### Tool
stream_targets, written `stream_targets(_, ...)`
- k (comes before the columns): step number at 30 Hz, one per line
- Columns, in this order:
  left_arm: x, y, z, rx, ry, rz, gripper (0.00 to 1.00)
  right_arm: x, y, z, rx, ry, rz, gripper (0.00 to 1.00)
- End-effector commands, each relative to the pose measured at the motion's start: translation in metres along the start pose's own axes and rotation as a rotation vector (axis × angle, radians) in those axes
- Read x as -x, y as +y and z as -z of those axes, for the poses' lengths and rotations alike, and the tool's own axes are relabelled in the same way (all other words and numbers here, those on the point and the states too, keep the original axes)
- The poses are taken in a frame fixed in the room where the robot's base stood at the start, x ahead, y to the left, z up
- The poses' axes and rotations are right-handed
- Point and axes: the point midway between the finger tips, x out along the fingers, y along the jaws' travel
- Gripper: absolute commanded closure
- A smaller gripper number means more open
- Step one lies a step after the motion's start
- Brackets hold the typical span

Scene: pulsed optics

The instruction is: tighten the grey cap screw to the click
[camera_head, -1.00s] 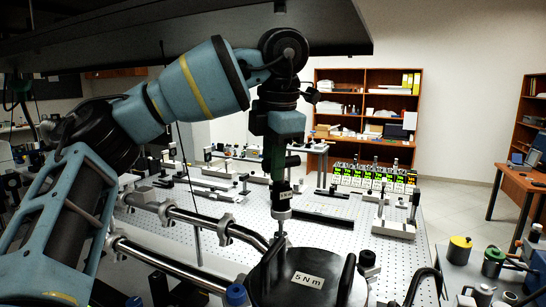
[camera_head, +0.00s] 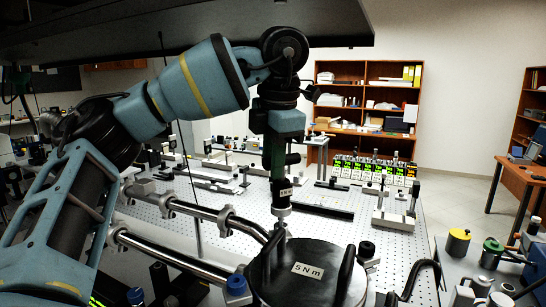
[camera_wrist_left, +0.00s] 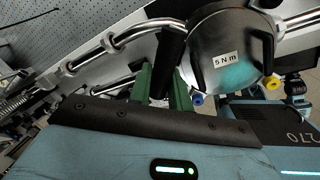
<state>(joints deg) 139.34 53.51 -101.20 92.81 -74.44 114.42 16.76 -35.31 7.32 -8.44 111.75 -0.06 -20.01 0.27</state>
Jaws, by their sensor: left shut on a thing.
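My left gripper (camera_head: 273,165) has green fingers, and they also show in the wrist view (camera_wrist_left: 160,90). It is shut on a dark upright driver (camera_head: 284,190) with a small white label. The driver's silver lower end (camera_head: 279,214) points down at the back edge of a round black lid (camera_head: 290,290) labelled "5 N m"; the lid (camera_wrist_left: 235,40) also shows in the wrist view. The driver's tip is too small to tell whether it touches. I cannot make out the grey cap screw. My right gripper is not in view.
Bent steel pipes (camera_head: 165,258) run left of the lid, with a blue knob (camera_head: 236,284) near its front left. A perforated optics table (camera_head: 330,228) lies behind, with mounts and a lit green display row (camera_head: 375,171). A side bench (camera_head: 465,275) stands right.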

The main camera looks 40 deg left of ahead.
Motion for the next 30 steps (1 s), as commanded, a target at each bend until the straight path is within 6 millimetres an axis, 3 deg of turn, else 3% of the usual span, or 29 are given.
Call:
stream_targets(17,0.001,0.002,-0.001,-0.095,-0.018,0.001,1.00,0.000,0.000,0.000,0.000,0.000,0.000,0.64)
stream_targets(30,0.057,0.012,0.000,-0.091,-0.028,-0.004,1.00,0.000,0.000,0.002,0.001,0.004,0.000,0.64)
